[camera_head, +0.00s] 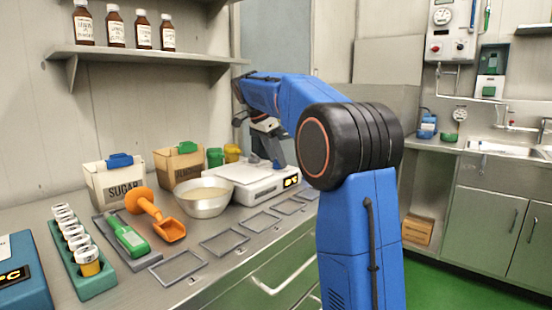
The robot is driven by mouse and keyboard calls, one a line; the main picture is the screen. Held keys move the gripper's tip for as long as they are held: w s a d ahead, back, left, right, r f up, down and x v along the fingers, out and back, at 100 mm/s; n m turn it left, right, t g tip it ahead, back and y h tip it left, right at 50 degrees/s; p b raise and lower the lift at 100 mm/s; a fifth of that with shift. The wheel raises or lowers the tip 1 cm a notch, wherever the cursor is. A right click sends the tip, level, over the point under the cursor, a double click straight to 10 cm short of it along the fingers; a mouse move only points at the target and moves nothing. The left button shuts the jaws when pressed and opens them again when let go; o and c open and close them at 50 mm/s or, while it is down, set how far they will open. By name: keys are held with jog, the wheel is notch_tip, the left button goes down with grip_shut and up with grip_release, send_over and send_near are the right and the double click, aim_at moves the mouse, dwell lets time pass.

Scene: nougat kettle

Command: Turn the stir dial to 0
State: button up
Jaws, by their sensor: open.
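No dial that I can clearly identify as the stir dial shows in the head view. A white control box (449,48) on the far wall at upper right carries small red and dark controls and a round gauge (442,16). Their markings are too small to read. My gripper (265,161) is small, pointing down over the back of the white scale (255,184), partly behind my blue arm. It is open, with nothing seen between its fingers. The kettle is not recognisable in this view, and my arm hides part of the background.
The left counter holds a metal bowl (203,204), an orange scoop (170,229), a sugar box (117,187) and a rack of jars (82,254). A shelf (145,55) with brown bottles hangs above. A sink (500,147) stands right; green floor (450,266) is open before its cabinets.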

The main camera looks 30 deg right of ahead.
jog(key=c, duration=1)
jog(key=shift+c, duration=0.2)
jog(key=shift+n, duration=0.3)
jog(key=n, duration=0.1)
jog(key=n+t, duration=0.1)
jog(key=n, duration=0.1)
jog(key=shift+s+n+t, duration=0.2)
jog(key=shift+n+t, duration=0.1)
jog(key=n+t, duration=0.1)
jog(key=n, duration=0.1)
jog(key=n+y, duration=0.1)
jog(key=n, duration=0.2)
jog(key=shift+s+d+t, duration=0.15)
jog(key=shift+t, duration=0.25)
jog(key=n+y, duration=0.1)
jog(key=n, duration=0.1)
jog(key=n+t, duration=0.1)
jog(key=n, duration=0.1)
jog(key=shift+d+n+y, duration=0.15)
jog(key=shift+n+y, duration=1.05)
jog(key=shift+n, duration=1.2)
